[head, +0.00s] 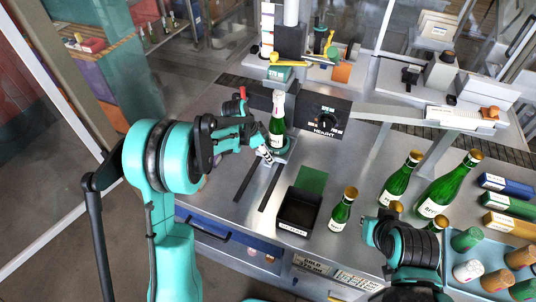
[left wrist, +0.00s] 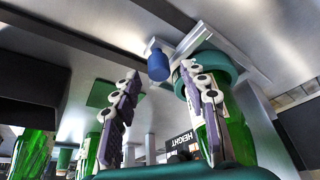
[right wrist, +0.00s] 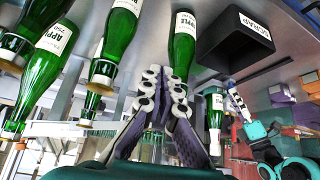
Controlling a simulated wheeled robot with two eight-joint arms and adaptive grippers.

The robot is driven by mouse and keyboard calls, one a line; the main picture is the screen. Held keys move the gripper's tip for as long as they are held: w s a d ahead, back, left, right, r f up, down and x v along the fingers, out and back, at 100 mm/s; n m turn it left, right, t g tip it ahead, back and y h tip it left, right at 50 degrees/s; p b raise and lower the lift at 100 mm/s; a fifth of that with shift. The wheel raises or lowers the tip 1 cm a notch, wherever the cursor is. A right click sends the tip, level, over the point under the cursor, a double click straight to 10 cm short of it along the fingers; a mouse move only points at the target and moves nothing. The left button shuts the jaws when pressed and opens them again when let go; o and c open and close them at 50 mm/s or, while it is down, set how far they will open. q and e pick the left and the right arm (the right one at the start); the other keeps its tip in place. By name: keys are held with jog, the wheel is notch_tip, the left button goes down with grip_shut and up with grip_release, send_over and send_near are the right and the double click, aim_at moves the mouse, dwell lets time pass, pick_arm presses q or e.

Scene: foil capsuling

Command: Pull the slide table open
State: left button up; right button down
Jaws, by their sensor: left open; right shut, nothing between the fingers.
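The slide table shows in the left wrist view as a round teal seat (left wrist: 208,66) on pale metal, with a blue knob (left wrist: 158,66) beside it. My left gripper (head: 264,154) is beside the seat. In the left wrist view its fingers (left wrist: 160,78) are spread, with the knob ahead between the tips; I see no contact. In the head view the knob is hidden. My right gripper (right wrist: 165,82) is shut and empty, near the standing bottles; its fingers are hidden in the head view.
Two dark slots (head: 245,182) run across the bare tabletop in front of the seat. A black scrap box (head: 298,210) stands to their right. The height dial box (head: 322,118) is behind.

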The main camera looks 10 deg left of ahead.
pick_arm(q)
jog(key=shift+w+d+f, duration=0.1)
jog(key=shift+d+f, duration=0.1)
jog(key=shift+f, duration=0.4)
grip_shut()
